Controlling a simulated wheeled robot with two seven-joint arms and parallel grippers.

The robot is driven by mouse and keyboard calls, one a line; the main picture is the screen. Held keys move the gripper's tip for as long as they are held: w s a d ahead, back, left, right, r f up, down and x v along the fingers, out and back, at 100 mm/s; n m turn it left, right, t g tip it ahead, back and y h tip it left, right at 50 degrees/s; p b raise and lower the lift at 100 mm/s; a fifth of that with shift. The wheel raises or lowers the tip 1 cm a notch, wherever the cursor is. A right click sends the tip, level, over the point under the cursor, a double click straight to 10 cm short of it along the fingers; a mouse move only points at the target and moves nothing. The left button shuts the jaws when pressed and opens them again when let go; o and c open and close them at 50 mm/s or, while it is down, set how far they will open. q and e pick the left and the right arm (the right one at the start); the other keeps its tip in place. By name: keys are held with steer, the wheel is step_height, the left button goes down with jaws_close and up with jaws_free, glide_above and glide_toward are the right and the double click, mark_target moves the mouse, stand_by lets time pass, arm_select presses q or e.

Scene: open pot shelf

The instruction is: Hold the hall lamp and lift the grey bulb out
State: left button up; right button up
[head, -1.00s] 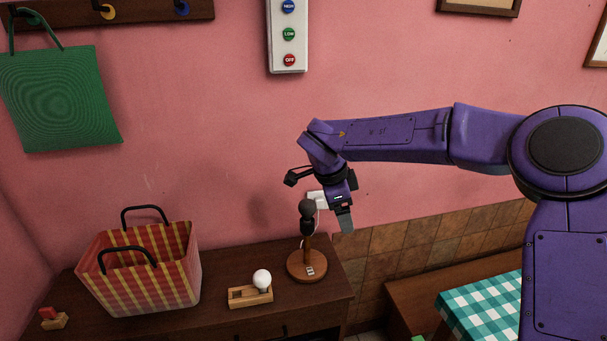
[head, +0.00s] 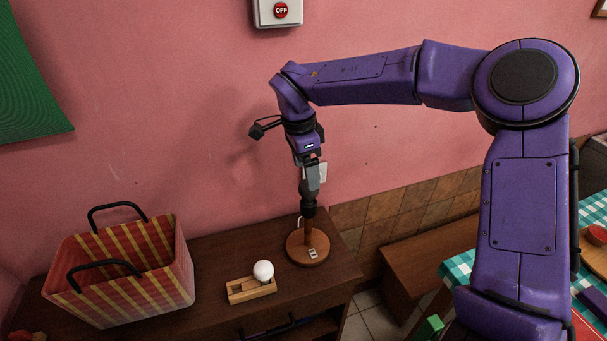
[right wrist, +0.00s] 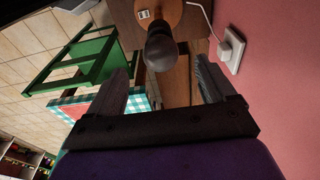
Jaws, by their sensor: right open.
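The hall lamp (head: 308,246) stands upright on the dark cabinet, with a round wooden base, a thin post and a black socket. The grey bulb (right wrist: 161,50) sits at its top in the right wrist view, where the lamp base (right wrist: 158,12) shows beyond it. In the head view the bulb is mostly hidden behind my fingers. My right gripper (head: 309,192) points down over the lamp top. In the wrist view its fingers (right wrist: 163,82) are apart and empty, with the bulb just beyond the gap between their tips. My left gripper is not in view.
A striped basket (head: 125,285) stands farther left. A white plug (right wrist: 231,50) is on the wall, with a cord to the lamp. A checkered table (head: 456,268) is at right.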

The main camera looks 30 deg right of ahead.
mark_target(309, 196)
steer(key=f, duration=0.4)
steer(key=d+f+p, duration=0.1)
steer(key=f, duration=0.1)
steer(key=shift+f, duration=0.75)
steer(key=shift+s, duration=0.2)
